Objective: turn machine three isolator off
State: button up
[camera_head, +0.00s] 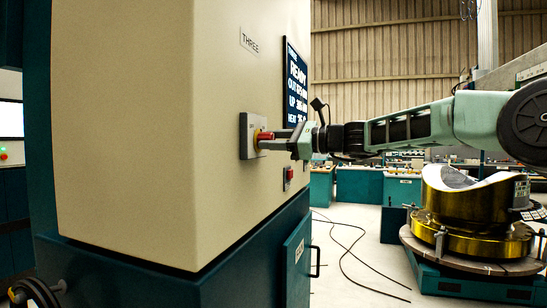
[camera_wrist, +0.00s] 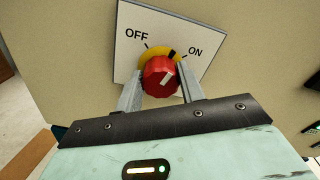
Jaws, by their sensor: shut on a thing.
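The machine three isolator is a red rotary knob (camera_wrist: 161,77) on a yellow disc, set on a white plate (camera_wrist: 128,55) marked OFF at left and ON at right. In the wrist view its pale pointer mark leans to the upper right, towards ON. In the head view the red knob (camera_head: 265,136) stands out from the plate on the cream cabinet, below the THREE label (camera_head: 249,42). My gripper (camera_wrist: 160,85) is shut on the knob, with one finger on each side. The fingers hide parts of the knob's sides.
A dark display (camera_head: 296,78) reading READY and a smaller red switch (camera_head: 289,174) are on the cabinet's right face. A dark door with a handle (camera_head: 315,262) is below. A gold machined part (camera_head: 470,205) stands at the right. Cables lie on the pale floor.

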jog(key=n+b, duration=0.3)
jog(key=n, duration=0.1)
jog(key=n+b, duration=0.3)
jog(key=n, duration=0.1)
jog(key=n+b, duration=0.4)
jog(key=shift+s+f, duration=0.1)
jog(key=shift+f, duration=0.15)
jog(key=shift+n, duration=0.3)
jog(key=o, duration=1)
jog(key=shift+c, duration=0.2)
jog(key=b+v, duration=0.6)
jog(key=v, duration=1.1)
jog(key=shift+b, duration=0.35)
jog(key=shift+s+d, duration=0.1)
jog(key=shift+d, duration=0.05)
